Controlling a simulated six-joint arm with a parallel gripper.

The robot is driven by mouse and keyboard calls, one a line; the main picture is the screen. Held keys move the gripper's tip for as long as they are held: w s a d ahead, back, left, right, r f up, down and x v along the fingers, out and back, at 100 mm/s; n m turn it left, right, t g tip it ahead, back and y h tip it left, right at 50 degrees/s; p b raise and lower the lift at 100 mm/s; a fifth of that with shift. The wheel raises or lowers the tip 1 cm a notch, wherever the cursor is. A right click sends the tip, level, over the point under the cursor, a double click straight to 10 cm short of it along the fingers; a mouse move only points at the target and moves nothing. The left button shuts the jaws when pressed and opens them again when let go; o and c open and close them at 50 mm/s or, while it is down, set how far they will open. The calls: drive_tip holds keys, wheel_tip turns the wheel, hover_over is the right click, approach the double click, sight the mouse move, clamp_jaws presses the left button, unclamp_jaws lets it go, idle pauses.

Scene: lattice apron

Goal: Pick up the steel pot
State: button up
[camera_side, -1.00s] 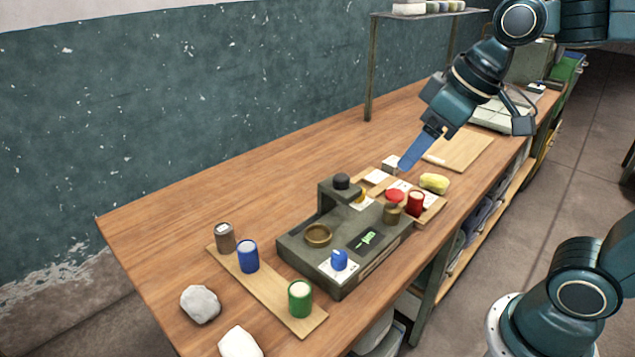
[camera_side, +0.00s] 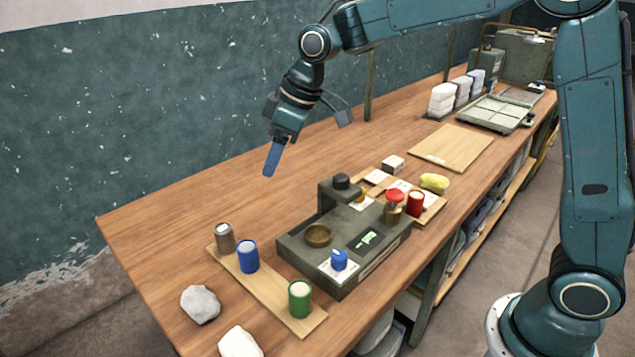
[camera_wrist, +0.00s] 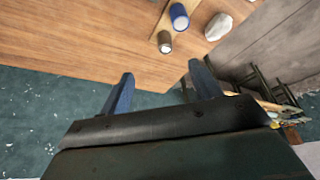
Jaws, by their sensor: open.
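The steel pot (camera_side: 225,239) is a small grey-brown cylinder with a pale top. It stands upright at the back left end of a wooden board, beside the blue pot (camera_side: 248,257). My gripper (camera_side: 271,160) is in the air above the table, up and to the right of the steel pot in the side view, with its blue fingers pointing down. In the wrist view the fingers (camera_wrist: 161,70) are spread with nothing between them. The steel pot (camera_wrist: 165,42) shows there beyond the fingertips, apart from them, with the blue pot (camera_wrist: 179,16) just past it.
A green pot (camera_side: 300,299) stands at the board's front end (camera_side: 318,319). A grey-green device (camera_side: 292,242) with a brass dish and blue knob sits right of the board. Pale stones (camera_side: 201,304) lie at the left. The table behind the board is clear.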

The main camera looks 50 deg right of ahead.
sight(222, 228)
drive_tip(key=w+a+f+n+g, duration=0.1)
drive_tip(key=w+a+f+n, duration=0.1)
drive_tip(key=w+a+f, duration=0.3)
wheel_tip(222, 228, down, 3)
drive_tip(key=shift+w+f+y, duration=0.2)
drive_tip(key=shift+w+y, duration=0.1)
drive_tip(key=shift+w, duration=0.85)
drive_tip(key=shift+x, duration=4.25)
drive_tip(key=shift+x, duration=2.65)
drive_tip(key=shift+c, duration=0.3)
drive_tip(key=c, duration=1.1)
